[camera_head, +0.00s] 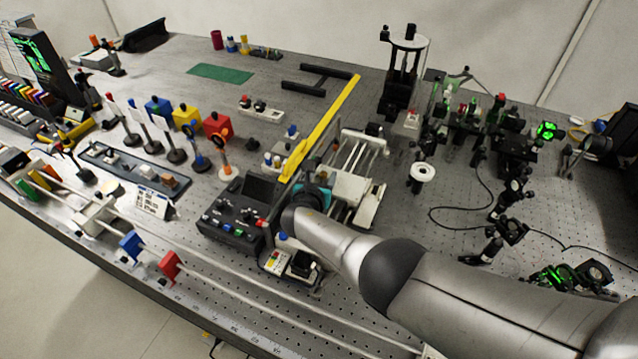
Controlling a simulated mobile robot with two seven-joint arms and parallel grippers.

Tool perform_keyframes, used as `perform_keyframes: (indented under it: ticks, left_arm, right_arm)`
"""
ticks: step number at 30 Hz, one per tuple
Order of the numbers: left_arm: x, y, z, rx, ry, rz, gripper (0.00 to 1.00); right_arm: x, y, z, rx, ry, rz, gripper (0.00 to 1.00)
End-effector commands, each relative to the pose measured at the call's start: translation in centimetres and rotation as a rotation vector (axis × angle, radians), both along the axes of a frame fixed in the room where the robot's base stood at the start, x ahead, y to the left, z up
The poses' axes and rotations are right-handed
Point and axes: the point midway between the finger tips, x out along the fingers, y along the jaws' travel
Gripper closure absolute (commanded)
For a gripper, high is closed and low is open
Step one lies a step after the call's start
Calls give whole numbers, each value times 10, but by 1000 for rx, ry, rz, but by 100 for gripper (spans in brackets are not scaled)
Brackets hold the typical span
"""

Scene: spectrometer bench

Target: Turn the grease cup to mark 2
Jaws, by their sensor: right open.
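My right arm comes in from the lower right, and its dark wrist end is over the middle of the bench. My right gripper (295,212) is at that end, beside the linear stage with pale rails (358,192), and is open. Its fingers are mostly hidden or too small to make out. I cannot pick out the grease cup or its marks with certainty; the wrist covers part of the stage and the bench around it. A teal part (325,193) shows just beyond the wrist. My left gripper is not in view.
A black control box (232,218) stands left of the wrist, and a small instrument (290,265) sits just below it. Optics on posts (505,140) crowd the right. A green mat (220,73) lies at the back.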

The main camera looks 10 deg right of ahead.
Motion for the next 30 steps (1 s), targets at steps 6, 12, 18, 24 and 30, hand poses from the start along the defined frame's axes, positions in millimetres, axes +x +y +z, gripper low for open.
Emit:
perform_keyframes:
  ticks: [6,12,18,24,30]
  left_arm:
    - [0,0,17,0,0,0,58]
    - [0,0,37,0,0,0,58]
    - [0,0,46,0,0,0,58]
    - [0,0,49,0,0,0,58]
    - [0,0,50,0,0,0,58]
  right_arm:
    - [-15,6,7,0,2,1,47]
    - [-53,22,7,1,3,2,47]
    - [-89,38,5,2,3,1,47]
    - [-113,49,4,1,1,1,47]
    - [-120,51,5,0,-1,0,47]
